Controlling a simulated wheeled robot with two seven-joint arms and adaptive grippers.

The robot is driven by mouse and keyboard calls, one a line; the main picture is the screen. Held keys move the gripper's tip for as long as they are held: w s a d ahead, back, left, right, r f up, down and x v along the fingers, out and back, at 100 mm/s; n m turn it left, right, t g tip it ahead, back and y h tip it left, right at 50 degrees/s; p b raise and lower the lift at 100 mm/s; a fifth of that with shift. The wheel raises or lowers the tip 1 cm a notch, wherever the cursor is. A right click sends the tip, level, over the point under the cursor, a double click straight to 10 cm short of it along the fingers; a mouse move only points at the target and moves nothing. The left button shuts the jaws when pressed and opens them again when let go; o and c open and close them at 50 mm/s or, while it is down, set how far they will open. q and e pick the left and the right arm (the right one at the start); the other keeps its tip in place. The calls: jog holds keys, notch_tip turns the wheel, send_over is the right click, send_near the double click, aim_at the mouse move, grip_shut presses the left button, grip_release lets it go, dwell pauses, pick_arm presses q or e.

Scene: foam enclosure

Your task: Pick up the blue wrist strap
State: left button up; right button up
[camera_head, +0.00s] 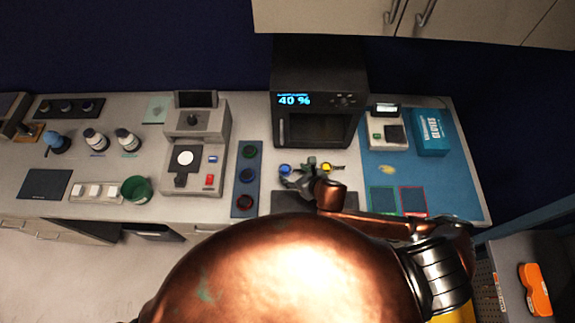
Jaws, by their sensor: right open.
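A dark ring with a blue tint, which looks like the blue wrist strap (247,175), lies in the middle of a narrow dark tray (236,208). A dark greenish ring (249,152) lies behind it and a red ring (245,202) in front. My right gripper (292,183) is open over the counter, to the right of the tray and apart from the rings. No object shows between its fingers. My left gripper is not in view.
Small blue (285,169) and yellow (326,167) items lie close behind my right gripper, below a black oven (320,85). A grey instrument (217,135) stands left of the tray. A glove box (431,132) sits on a blue mat (455,180) at right.

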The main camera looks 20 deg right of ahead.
aim_at(285, 170)
jog(key=x, duration=0.3)
jog(key=shift+w+a, duration=0.1)
jog(key=shift+a, duration=0.2)
jog(key=shift+x, duration=1.15)
jog(key=shift+w+f, duration=0.2)
jog(key=shift+f, duration=0.1)
jog(key=c, duration=0.8)
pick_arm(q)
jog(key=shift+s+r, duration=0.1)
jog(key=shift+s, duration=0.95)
pick_arm(e)
jog(key=shift+f, duration=0.1)
jog(key=shift+c, duration=1.1)
